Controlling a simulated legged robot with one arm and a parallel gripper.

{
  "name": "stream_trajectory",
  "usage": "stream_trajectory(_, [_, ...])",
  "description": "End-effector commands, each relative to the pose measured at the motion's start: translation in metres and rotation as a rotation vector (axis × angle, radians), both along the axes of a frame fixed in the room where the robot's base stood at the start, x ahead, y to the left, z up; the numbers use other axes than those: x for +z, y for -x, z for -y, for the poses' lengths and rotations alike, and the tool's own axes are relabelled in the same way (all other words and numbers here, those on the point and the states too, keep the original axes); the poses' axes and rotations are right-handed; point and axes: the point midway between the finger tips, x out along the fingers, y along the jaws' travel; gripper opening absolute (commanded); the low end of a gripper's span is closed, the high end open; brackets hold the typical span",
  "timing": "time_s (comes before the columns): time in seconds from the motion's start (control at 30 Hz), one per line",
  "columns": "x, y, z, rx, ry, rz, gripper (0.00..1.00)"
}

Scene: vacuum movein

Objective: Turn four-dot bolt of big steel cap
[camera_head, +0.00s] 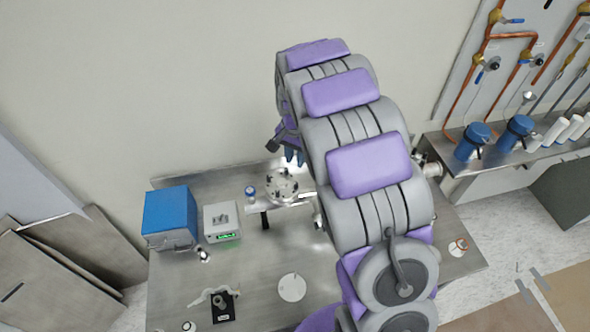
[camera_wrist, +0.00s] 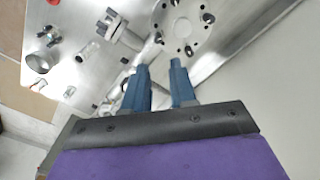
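The big steel cap (camera_head: 283,186) is a round metal flange on a stand at the middle of the steel bench. It also shows at the top of the wrist view (camera_wrist: 190,28), with several bolts and holes around its face. The dots on the bolts are too small to read. My gripper (camera_wrist: 159,66) has two blue fingers that stand apart with nothing between them. Their tips point toward the cap's near edge. In the head view my gripper (camera_head: 294,157) is just above and behind the cap, partly hidden by my arm.
A blue box (camera_head: 169,214) and a small grey device with a green display (camera_head: 221,221) stand left on the bench (camera_head: 255,280). A white disc (camera_head: 291,287) lies in front.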

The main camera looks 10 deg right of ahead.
Motion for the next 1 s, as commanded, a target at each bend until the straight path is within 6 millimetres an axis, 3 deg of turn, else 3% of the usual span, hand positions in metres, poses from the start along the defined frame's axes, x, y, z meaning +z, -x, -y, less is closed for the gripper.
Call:
stream_trajectory(0.1, [0.024, -0.001, 0.000, 0.000, 0.001, 0.002, 0.26])
stream_trajectory(0.33, [0.053, -0.002, 0.000, 0.001, 0.000, 0.004, 0.26])
stream_trajectory(1.0, [0.059, 0.002, 0.000, 0.004, 0.001, -0.002, 0.26])
